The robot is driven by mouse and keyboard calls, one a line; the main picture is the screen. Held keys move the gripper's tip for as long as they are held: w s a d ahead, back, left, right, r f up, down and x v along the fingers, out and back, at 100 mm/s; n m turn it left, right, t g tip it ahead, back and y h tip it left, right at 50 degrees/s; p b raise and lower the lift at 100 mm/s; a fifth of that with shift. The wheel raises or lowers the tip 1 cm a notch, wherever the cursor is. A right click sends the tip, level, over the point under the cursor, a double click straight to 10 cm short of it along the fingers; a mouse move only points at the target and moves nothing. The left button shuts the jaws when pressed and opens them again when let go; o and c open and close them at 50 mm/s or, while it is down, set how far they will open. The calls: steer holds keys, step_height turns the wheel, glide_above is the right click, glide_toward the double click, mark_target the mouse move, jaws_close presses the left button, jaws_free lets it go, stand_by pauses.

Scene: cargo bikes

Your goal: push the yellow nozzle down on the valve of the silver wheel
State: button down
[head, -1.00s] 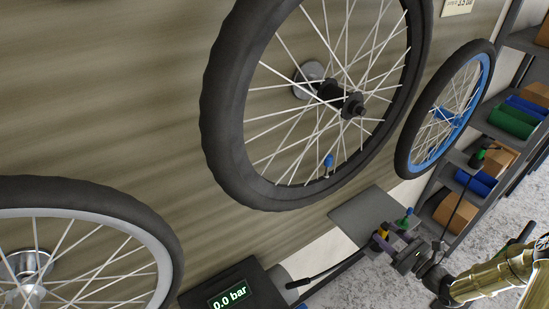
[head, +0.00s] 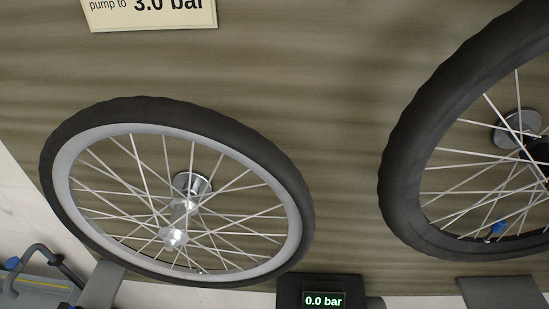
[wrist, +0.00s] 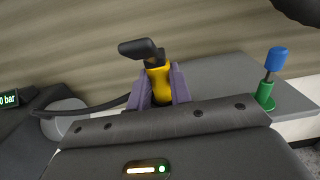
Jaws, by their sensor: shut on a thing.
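The silver wheel (head: 70,190) hangs on the wall at the left in the head view, with a grey rim and a black tyre. A small light spot low on its rim may be the valve, but it is too small to tell. In the wrist view my gripper (wrist: 160,88) is shut on the yellow nozzle (wrist: 159,85), with a purple finger on each side. The nozzle has a black lever head on top, and a dark hose runs off to the left. My gripper is out of the head view now, and the silver wheel is not in the wrist view.
A display (head: 323,300) reads 0.0 bar, below and between the wheels. A larger black wheel (head: 405,190) with a blue valve cap (head: 498,228) hangs at the right. A green fitting with a blue top (wrist: 266,90) stands on a grey shelf (wrist: 225,70). A sign (head: 150,12) says 3.0 bar.

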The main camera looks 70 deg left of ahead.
steer(key=c, duration=2.1)
jaws_free()
steer(key=shift+r+p, duration=0.8)
steer(key=shift+r, duration=0.25)
steer(key=p+v, duration=0.1)
steer(key=v, duration=1.1)
steer(key=d+f+m+t+h, duration=0.2)
steer(key=f+m+t+h, duration=0.2)
steer(key=h, duration=0.1)
steer(key=s+d+f+m+t+h, duration=0.1)
steer(key=d+f+m+t+h, duration=0.2)
steer(key=f+m+t+h, duration=0.1)
steer(key=d+f+m+t+h, duration=0.3)
steer(key=m+h, duration=0.3)
steer(key=h, duration=0.2)
steer(key=shift+s+f+t, duration=0.3)
steer(key=shift+f+t, duration=0.1)
steer(key=shift+f, duration=0.1)
